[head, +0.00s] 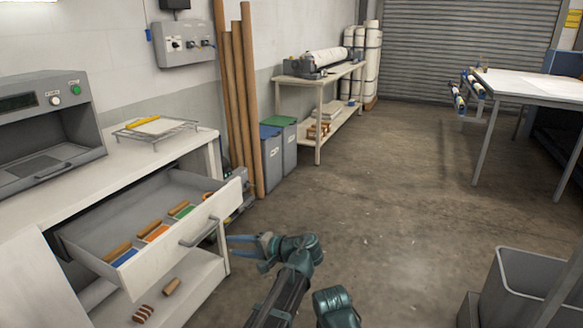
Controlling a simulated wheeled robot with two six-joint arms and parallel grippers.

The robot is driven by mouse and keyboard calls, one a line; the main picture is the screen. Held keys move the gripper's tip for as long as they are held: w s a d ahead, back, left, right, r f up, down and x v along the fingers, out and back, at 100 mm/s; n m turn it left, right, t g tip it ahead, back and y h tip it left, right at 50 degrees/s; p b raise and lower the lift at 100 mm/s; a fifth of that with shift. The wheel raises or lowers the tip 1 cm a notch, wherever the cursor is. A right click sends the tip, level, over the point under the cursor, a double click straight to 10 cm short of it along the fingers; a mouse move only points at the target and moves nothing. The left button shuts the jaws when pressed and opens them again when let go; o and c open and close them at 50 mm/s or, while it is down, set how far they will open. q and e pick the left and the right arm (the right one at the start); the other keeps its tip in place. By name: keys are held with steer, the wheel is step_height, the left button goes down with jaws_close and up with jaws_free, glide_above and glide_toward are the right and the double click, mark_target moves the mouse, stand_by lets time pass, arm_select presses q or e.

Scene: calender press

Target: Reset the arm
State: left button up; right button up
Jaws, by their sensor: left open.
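My left gripper (233,245) is teal and open, with its two fingers pointing left. It is in the lower middle of the head view, just right of the open drawer's handle (200,232) in the picture. I see nothing between its fingers. I cannot tell whether the fingertips touch the drawer front. My left arm comes up from the bottom edge. My right gripper is not in view. The white drawer (213,207) is pulled out under the counter and holds several wooden-handled tools with orange and green parts along its front.
A grey machine (80,115) and a wire rack (156,130) with a yellow item stand on the counter (120,165). Brown tubes (238,100) lean on the wall beside blue and green bins. A grey bin (530,270) stands at lower right. The middle floor is clear.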

arm_select(q)
steer(key=s+a+f+n+g+h, duration=0.25)
steer(key=s+f+h, duration=0.35)
steer(key=s+f, duration=0.3)
steer(key=s+d+f+n+g+h, duration=0.1)
steer(key=s+d+f+g+h, duration=0.1)
steer(key=s+d+f+h, duration=0.55)
steer(key=s+d+r+m+p, duration=0.2)
steer(key=d+r+p, duration=0.3)
steer(key=r+p, duration=0.6)
steer(key=s+d+r+m+p, duration=0.1)
steer(key=s+d+r+p, duration=0.3)
steer(key=r+p, duration=0.6)
steer(key=shift+d+r+m+y+p, duration=0.4)
steer(key=shift+d+r, duration=0.3)
steer(key=shift+r, duration=0.25)
steer(key=shift+g, duration=0.25)
